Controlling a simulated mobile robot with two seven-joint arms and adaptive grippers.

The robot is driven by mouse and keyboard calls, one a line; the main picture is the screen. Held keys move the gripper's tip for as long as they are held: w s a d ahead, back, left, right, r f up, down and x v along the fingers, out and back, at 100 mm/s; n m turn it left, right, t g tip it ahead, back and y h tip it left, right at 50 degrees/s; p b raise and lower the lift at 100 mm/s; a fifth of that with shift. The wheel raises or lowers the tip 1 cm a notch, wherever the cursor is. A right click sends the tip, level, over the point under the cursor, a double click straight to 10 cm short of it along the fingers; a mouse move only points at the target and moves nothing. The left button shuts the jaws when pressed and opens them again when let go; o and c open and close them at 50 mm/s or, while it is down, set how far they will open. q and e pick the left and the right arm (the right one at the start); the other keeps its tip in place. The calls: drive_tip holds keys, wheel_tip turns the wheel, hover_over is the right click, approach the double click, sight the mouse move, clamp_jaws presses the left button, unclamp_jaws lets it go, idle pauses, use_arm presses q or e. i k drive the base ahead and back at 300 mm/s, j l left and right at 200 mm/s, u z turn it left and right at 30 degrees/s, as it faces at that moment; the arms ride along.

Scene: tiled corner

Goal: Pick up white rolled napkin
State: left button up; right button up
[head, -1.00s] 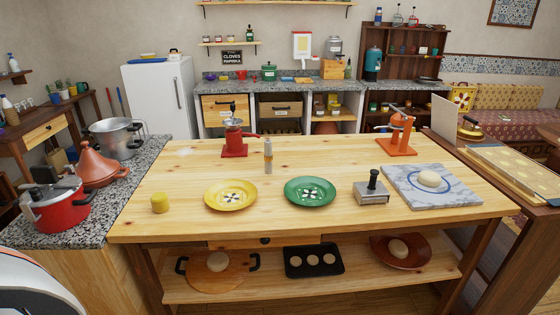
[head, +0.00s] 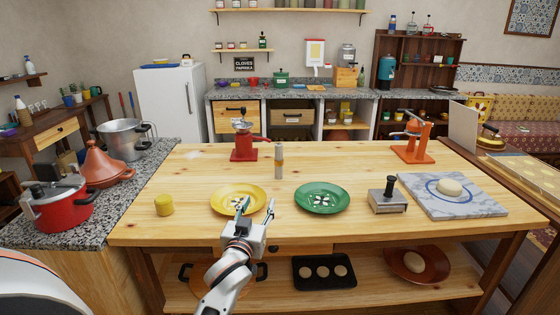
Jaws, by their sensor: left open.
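I cannot make out a white rolled napkin for certain in the head view. A small pale patch (head: 192,154) lies flat at the table's back left, too faint to identify. My left gripper (head: 257,209) is open and empty, fingers pointing up and away at the table's front edge. Its fingertips overlap the yellow plate (head: 226,201) in the picture; I cannot tell whether they touch it. My right gripper is not in view.

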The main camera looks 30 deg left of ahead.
sight(279, 159)
drive_tip(key=i+j, duration=0.2)
drive_tip(key=i, duration=0.25)
drive_tip(key=i+j, duration=0.25)
drive_tip(key=i, duration=0.15)
